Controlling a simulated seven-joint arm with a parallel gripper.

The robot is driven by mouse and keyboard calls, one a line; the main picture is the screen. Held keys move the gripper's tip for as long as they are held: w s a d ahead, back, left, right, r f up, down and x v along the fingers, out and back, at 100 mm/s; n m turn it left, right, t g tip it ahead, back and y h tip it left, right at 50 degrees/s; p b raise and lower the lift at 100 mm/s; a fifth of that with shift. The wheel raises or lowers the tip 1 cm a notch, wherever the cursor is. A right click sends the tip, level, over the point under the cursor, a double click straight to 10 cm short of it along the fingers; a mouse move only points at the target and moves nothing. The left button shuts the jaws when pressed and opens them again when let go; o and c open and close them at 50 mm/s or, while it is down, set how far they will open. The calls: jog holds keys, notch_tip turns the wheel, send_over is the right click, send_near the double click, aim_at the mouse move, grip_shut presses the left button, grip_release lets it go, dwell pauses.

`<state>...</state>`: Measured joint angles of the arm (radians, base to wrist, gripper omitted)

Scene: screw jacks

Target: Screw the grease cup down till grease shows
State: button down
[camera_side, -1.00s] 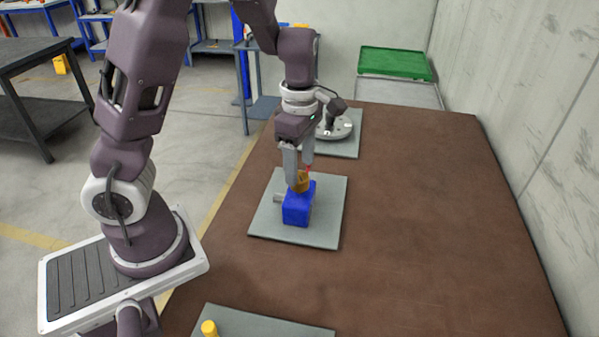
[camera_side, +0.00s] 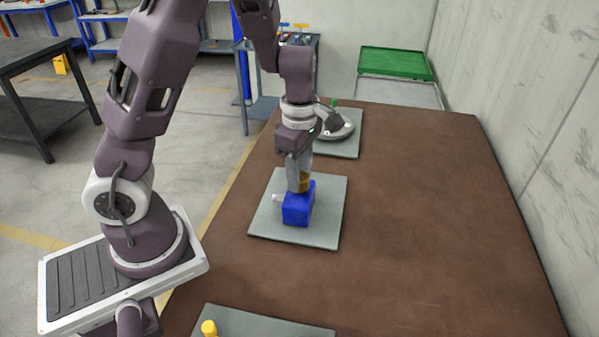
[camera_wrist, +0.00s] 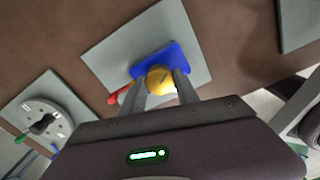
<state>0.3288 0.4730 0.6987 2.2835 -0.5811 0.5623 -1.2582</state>
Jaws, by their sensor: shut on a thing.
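The grease cup (camera_side: 304,184) is a brass-yellow cap on top of a blue block (camera_side: 298,208). The block sits on a grey plate (camera_side: 328,232) in the middle of the brown table. My gripper (camera_side: 299,187) points down over the block and is shut on the cup. In the wrist view the yellow cup (camera_wrist: 160,80) lies between the two fingers, with the blue block (camera_wrist: 174,58) behind it. A red piece (camera_wrist: 117,97) shows beside the block there. In the side view the fingers hide most of the cup. I see no grease.
A grey round dial-like device (camera_side: 340,130) stands on another plate behind. A yellow knob (camera_side: 209,328) shows on a plate at the front edge. A green tray (camera_side: 393,63) lies at the back. The table's right side is clear.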

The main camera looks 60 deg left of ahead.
jog(key=m, duration=0.6)
jog(key=shift+m, duration=0.4)
jog(key=m, duration=0.6)
jog(key=shift+m, duration=0.4)
jog(key=c, duration=0.9)
grip_release()
